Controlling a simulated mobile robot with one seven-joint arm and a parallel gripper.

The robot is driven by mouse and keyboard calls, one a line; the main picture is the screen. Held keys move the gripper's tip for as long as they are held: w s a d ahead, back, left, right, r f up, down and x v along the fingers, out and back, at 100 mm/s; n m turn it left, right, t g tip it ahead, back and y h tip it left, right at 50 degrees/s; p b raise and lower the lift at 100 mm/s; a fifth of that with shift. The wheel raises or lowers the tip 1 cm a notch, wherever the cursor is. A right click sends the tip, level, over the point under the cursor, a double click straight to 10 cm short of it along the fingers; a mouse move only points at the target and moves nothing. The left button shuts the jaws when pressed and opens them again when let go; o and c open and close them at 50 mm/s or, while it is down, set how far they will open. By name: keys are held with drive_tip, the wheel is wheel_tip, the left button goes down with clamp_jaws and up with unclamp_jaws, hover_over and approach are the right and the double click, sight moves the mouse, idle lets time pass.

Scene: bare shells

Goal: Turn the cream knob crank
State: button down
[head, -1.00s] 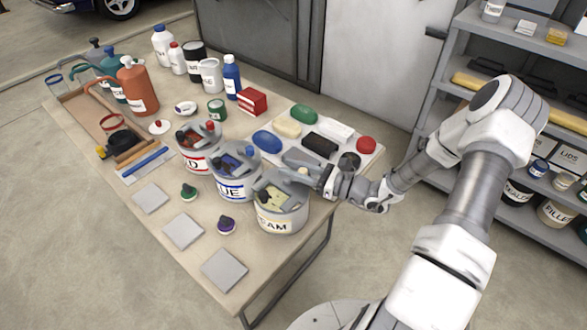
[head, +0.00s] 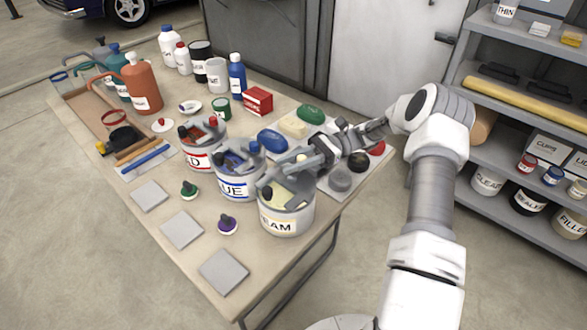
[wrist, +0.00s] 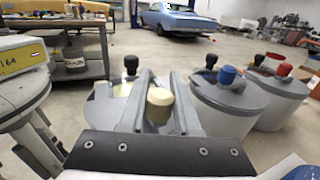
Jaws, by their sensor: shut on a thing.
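The cream can (head: 287,224) stands at the near right part of the table, its label partly readable as "AM". Its grey top has a crank and an opening with cream paint. My gripper (head: 297,166) reaches over the back of this can from the right. In the wrist view, the cream knob (wrist: 159,104) sits between the two fingers of my gripper (wrist: 161,88), which are shut on it. A black knob (wrist: 131,63) rises on the can beyond the left finger. In the head view the fingers mostly hide the cream knob.
The blue can (head: 239,183) and the red can (head: 203,155) stand in a row to the left, with knobs on top. Grey tiles (head: 182,230) lie at the front left. Shelves (head: 520,115) stand at right.

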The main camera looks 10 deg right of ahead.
drive_tip(key=n+g+h, duration=0.1)
drive_tip(key=g, duration=0.1)
drive_tip(key=n+g, duration=0.1)
drive_tip(key=g, duration=0.1)
drive_tip(key=shift+a+n+h, duration=0.35)
drive_tip(key=shift+n+h, duration=0.05)
drive_tip(key=shift+a+r+n+g+h+p, duration=0.1)
drive_tip(key=shift+n+g+h+p, duration=0.2)
drive_tip(key=shift+n+g+h, duration=0.5)
drive_tip(key=shift+g, duration=0.5)
drive_tip(key=c, duration=0.6)
unclamp_jaws()
